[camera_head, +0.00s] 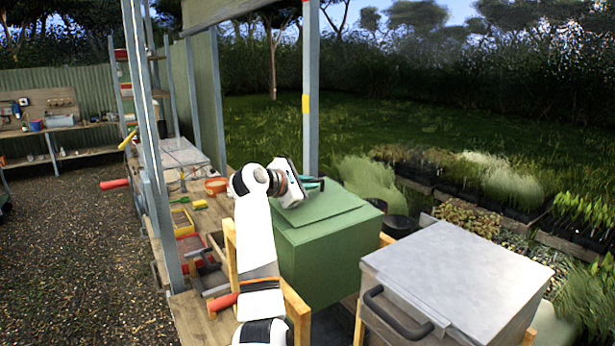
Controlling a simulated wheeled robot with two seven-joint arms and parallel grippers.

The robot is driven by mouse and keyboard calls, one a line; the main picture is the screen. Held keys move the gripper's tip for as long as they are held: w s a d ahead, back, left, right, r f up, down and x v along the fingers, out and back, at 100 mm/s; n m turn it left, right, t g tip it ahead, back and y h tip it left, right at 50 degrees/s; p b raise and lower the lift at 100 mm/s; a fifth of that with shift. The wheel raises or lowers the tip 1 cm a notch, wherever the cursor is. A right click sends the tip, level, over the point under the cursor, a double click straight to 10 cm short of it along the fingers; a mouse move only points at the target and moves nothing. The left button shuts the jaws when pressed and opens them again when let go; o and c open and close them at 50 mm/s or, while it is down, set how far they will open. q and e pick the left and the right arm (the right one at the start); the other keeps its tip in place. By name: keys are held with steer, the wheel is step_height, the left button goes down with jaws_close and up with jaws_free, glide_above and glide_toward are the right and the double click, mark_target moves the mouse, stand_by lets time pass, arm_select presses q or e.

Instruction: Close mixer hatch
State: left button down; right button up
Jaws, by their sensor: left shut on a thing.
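A green box-shaped mixer (321,262) stands in the middle of the view. Its green hatch (325,208) is a flat panel that lies on, or very close to, the box top. My left gripper (316,184) is at the far left edge of the hatch, with dark and teal parts at its fingers. It is shut on what seems to be part of the hatch; the grip point is small and partly hidden by the gripper's white body. My left arm crosses in front of the box's left side. My right gripper is not in view.
A grey metal-lidded bin (465,270) with a dark handle stands at the front right. A wooden bench (205,222) with trays and tools lies to the left. A grey post (311,90) rises behind the mixer. Dark round pots (399,226) stand behind right.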

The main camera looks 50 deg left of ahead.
arm_select(q)
steer(key=shift+f, duration=0.25)
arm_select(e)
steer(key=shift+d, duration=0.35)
arm_select(q)
steer(key=c, duration=1.5)
jaws_free()
steer(key=shift+a, duration=0.1)
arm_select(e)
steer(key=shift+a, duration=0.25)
